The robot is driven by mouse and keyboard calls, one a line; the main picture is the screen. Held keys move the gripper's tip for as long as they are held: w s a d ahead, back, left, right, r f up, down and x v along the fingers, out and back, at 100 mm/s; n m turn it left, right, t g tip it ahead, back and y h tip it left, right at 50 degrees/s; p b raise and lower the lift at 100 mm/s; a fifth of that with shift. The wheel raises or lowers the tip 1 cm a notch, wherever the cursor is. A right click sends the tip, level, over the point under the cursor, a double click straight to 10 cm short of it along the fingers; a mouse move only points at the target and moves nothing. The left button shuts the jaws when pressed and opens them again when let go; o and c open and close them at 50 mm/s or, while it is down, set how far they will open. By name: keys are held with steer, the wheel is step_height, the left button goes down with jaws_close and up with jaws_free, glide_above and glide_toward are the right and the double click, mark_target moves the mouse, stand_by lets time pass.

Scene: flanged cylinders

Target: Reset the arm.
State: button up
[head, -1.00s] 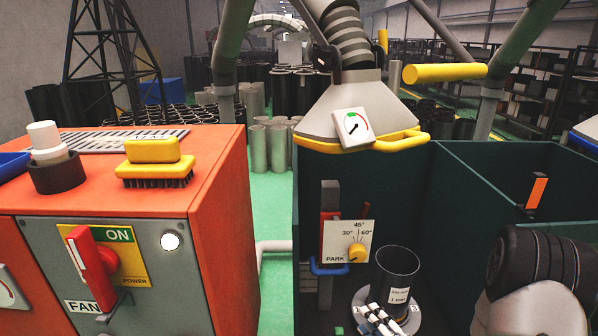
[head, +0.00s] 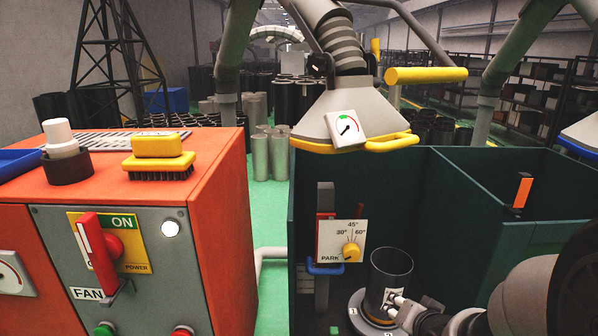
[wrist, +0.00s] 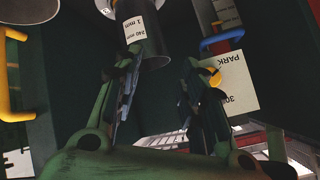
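My gripper (head: 396,308) is low at the right front of the dark flanged cylinder (head: 390,272). In the wrist view my gripper (wrist: 157,88) has its two dark fingers spread apart with nothing between them. The cylinder (wrist: 140,34) shows beyond the fingertips with a white label, its flange partly cut off at the top edge. In the head view the cylinder stands upright on a round pale plate (head: 358,312). I cannot tell whether a fingertip touches it.
A dark green booth wall (head: 440,200) stands close behind the cylinder. A dial panel marked PARK (head: 341,241) with a yellow knob and a blue handle (head: 325,269) is left of it. A hood (head: 350,105) with a yellow rail hangs above. An orange cabinet (head: 215,220) stands left.

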steer(key=s+a+r+n+g, duration=0.2)
steer(key=s+r, duration=0.1)
steer(key=s, duration=0.5)
steer(key=s+a+r+n+g, duration=0.1)
steer(key=s+a+r+n, duration=0.1)
steer(key=s, duration=0.7)
steer(key=s+a+r+n+g+b, duration=0.1)
steer(key=s+a+r+n+g, duration=0.1)
steer(key=s, duration=0.7)
steer(key=shift+a+r+n+g, duration=0.3)
steer(key=shift+a+r, duration=0.55)
steer(key=shift+a, duration=0.35)
